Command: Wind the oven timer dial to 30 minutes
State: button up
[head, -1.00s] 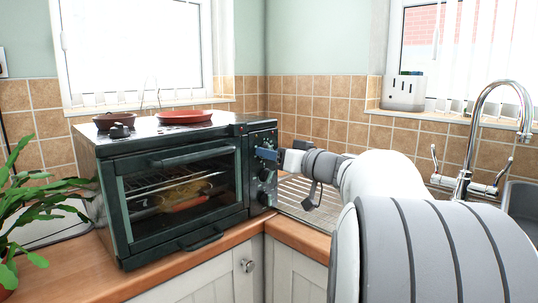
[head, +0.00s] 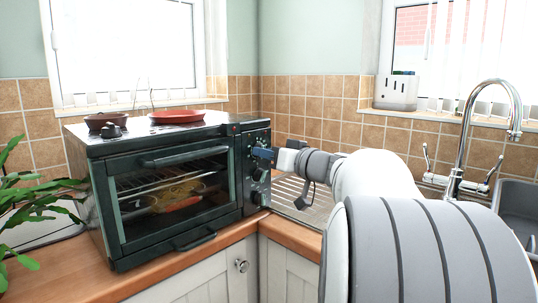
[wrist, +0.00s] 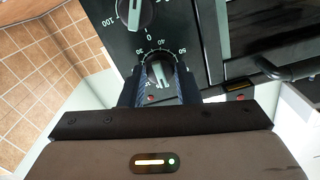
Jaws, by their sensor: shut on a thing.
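The black toaster oven (head: 165,205) stands in the counter corner, with its control panel (head: 262,132) on the right of its front. My gripper (head: 262,156) is at this panel, its fingers hiding the dial there. In the wrist view, my gripper (wrist: 160,92) has its blue-grey fingers closed around both sides of a dark dial (wrist: 158,70) with a pale bar across it. Printed numbers such as 30, 40 and 50 ring this dial. Which end of the bar is the pointer is hard to tell.
Another dial (wrist: 135,12) sits beside the held one, with 100 printed near it. The oven door (head: 170,190) is shut, with food on a rack behind its glass. Pans (head: 178,116) stand on top.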

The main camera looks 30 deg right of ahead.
jog(key=shift+f, duration=0.1)
jog(key=shift+r+m+p, duration=0.15)
jog(key=shift+m+p, duration=1.5)
jog(key=shift+m, duration=5.75)
jog(key=shift+r+m+p, duration=0.1)
jog(key=shift+m+p, duration=1.5)
jog(key=shift+m, duration=5.8)
jog(key=o, duration=1)
